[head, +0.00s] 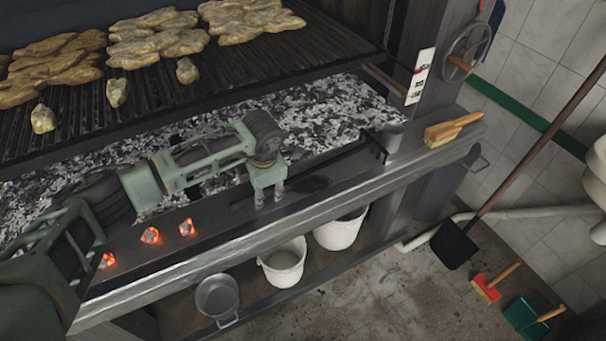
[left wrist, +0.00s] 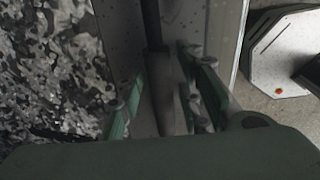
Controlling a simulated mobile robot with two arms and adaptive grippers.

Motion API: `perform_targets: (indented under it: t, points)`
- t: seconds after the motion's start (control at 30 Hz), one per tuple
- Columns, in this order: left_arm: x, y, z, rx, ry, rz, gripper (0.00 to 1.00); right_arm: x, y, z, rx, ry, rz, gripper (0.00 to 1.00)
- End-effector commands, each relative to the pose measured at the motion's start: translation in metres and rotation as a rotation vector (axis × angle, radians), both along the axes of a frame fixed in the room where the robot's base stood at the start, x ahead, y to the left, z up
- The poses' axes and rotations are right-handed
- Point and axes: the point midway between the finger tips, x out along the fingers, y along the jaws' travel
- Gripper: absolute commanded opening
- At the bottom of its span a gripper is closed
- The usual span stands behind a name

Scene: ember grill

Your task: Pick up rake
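The rake appears to lie along the grey front ledge (head: 340,178), with its black head (head: 374,147) at the right end. A dark handle (left wrist: 160,75) shows in the left wrist view, running away between my fingers. My left gripper (head: 269,200) points down over the ledge, left of the rake head. In the left wrist view my left gripper (left wrist: 165,100) has its fingers apart, one on each side of the handle. The handle sits closer to the right finger; contact cannot be told. In the head view the gripper hides part of the handle. My right gripper is not in view.
Glowing coals (head: 150,235) lie on the ledge at left. The ash bed (head: 320,115) and grill grate (head: 150,90) are behind. A bucket (head: 283,262) and pan (head: 217,297) are below.

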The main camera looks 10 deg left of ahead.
Motion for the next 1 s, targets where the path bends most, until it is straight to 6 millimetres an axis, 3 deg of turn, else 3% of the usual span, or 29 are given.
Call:
perform_targets:
  t: [0.33, 1.0]
  points:
    - [0.0001, -0.0003, 0.0005, -0.001, -0.001, 0.000, 0.00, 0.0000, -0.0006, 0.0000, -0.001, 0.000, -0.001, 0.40]
    - [0.0020, -0.0010, 0.0072, -0.003, -0.006, -0.001, 0.00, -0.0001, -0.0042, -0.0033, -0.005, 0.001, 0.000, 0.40]
